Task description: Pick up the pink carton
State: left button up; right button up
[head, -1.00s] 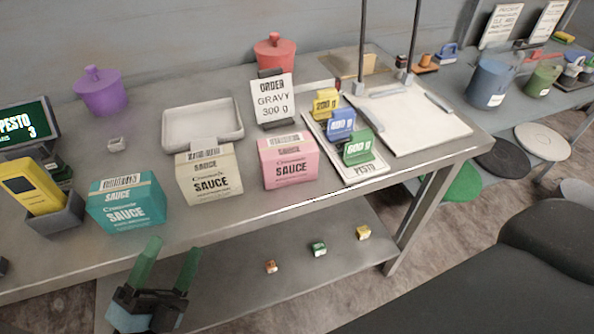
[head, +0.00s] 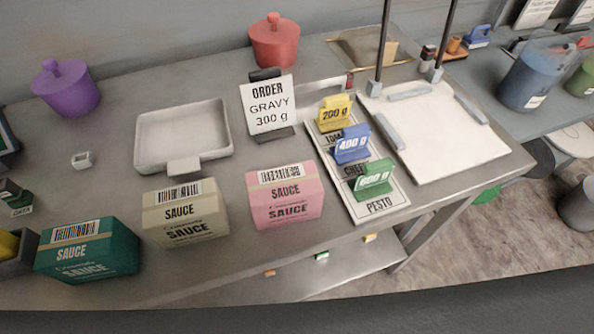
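The pink carton (head: 286,196), labelled SAUCE with a barcode on top, stands upright on the grey table (head: 200,277) near its front edge. It is right of the cream carton (head: 186,213) and left of the white board with coloured tags. Nothing touches it, and its front and top are in plain view. Neither of my grippers shows in the head view now.
A teal carton (head: 88,250) stands at the front left. A white tray (head: 182,133) and an order sign (head: 268,106) stand behind the cartons. The tag board (head: 366,205) lies close to the pink carton's right. The table's front edge is clear.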

aim_at(291, 194)
jog(key=l+u, duration=0.15)
jog(key=l, duration=0.3)
jog(key=k+l+u, duration=0.1)
jog(key=l, duration=0.3)
jog(key=k+l+u, duration=0.15)
jog(key=l, duration=0.25)
jog(key=l+u, duration=0.1)
jog(key=l, duration=0.35)
jog(key=k+l+u, duration=0.15)
jog(key=l, duration=0.2)
